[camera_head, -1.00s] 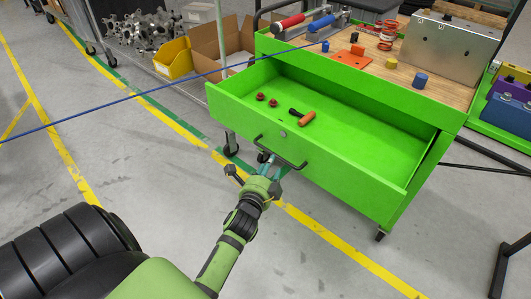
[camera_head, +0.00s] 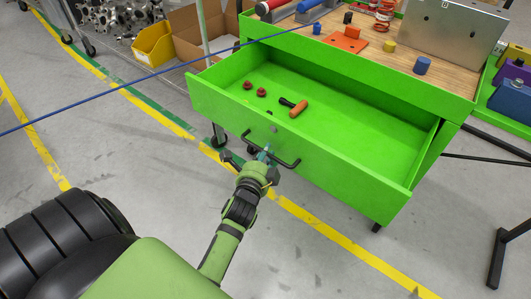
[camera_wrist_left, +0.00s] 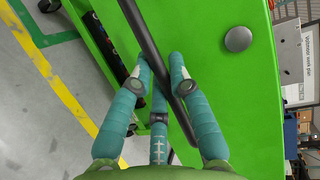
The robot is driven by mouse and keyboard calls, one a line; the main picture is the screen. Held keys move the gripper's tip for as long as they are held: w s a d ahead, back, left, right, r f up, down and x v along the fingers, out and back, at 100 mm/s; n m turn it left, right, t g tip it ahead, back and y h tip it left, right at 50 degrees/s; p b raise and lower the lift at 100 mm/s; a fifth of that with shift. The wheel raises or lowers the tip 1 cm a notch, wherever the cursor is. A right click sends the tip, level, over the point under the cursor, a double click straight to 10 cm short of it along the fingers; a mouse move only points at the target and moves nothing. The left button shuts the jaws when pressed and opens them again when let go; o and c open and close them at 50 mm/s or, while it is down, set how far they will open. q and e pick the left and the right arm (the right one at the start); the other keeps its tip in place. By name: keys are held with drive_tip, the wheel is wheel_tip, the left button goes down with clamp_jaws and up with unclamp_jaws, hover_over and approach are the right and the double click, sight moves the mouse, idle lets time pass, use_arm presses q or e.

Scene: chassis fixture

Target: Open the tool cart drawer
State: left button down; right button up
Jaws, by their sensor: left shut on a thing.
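The green tool cart drawer (camera_head: 345,165) is pulled well out from the cart (camera_head: 455,105). Inside it lie an orange-handled tool (camera_head: 298,107) and two small dark red parts (camera_head: 254,89). My left gripper (camera_head: 263,157) is at the black bar handle (camera_head: 288,163) on the drawer front. In the left wrist view its teal fingers (camera_wrist_left: 160,85) stand on both sides of the handle bar (camera_wrist_left: 150,50) and are shut on it. A round grey lock (camera_wrist_left: 238,39) sits on the drawer front beside the handle. My right gripper is not in view.
A yellow bin (camera_head: 153,42) and a cardboard box (camera_head: 190,40) are at the back left. Grey floor (camera_head: 110,150) left of the drawer is clear.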

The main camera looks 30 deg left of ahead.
sight(273, 147)
use_arm(q)
drive_tip(key=shift+w+d, duration=0.1)
drive_tip(key=shift+w, duration=1.7)
drive_tip(key=shift+s, duration=0.1)
drive_tip(key=c, duration=1.2)
unclamp_jaws()
drive_tip(key=shift+o, duration=0.2)
drive_tip(key=shift+s, duration=0.2)
drive_tip(key=v, duration=0.7)
drive_tip(key=shift+d, duration=0.1)
